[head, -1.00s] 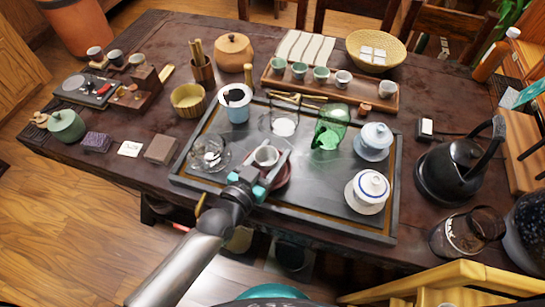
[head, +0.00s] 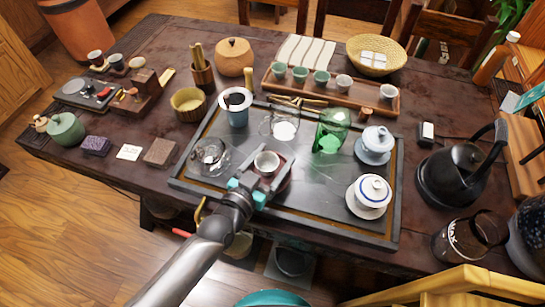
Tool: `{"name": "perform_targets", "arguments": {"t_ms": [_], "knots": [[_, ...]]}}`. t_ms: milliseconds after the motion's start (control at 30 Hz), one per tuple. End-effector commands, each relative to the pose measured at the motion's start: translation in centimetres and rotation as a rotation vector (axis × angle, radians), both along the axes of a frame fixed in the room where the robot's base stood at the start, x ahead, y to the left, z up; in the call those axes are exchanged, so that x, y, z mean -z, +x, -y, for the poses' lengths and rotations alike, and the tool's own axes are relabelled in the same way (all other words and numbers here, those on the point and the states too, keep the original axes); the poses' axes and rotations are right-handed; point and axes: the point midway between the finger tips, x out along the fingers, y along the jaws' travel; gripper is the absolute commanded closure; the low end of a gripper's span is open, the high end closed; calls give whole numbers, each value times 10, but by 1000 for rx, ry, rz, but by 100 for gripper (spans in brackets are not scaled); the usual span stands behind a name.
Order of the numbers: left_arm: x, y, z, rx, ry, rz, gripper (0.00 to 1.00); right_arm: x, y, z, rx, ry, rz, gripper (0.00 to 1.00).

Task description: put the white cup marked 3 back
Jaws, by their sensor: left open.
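A small white cup (head: 267,161) is at the front middle of the dark tea tray (head: 330,212), on or just above a reddish-brown saucer (head: 286,181) that is partly hidden. I cannot read a mark on the cup. My left gripper (head: 270,168) is open, its fingers on either side of the cup; I cannot tell whether they touch it. At the back, a wooden cup tray (head: 328,95) holds a row of green cups (head: 300,74) and pale cups (head: 343,83), with a gap before the rightmost pale cup (head: 388,91). My right gripper is not in view.
On the tea tray stand a glass dish (head: 210,156), a strainer cup (head: 236,107), a clear pitcher (head: 285,127), a green glass (head: 331,130) and two lidded bowls (head: 375,144) (head: 370,194). A black kettle (head: 455,174) stands to the right.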

Motion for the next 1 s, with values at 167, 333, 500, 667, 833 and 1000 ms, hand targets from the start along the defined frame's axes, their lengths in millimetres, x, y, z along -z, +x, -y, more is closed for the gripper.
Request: {"name": "perform_targets", "arguments": {"t_ms": [167,333,500,667,833,1000], "knots": [[2,-4,1,6,8,-16,16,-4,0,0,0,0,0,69],[-3,-23,-11,6,11,-17,16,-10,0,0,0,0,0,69],[-10,-53,-29,5,8,-14,16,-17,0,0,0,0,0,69],[-15,-78,-44,4,7,-11,16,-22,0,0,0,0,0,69],[-19,-96,-55,3,6,-8,16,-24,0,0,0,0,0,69],[-21,-103,-60,3,2,-7,16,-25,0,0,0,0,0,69]]}}
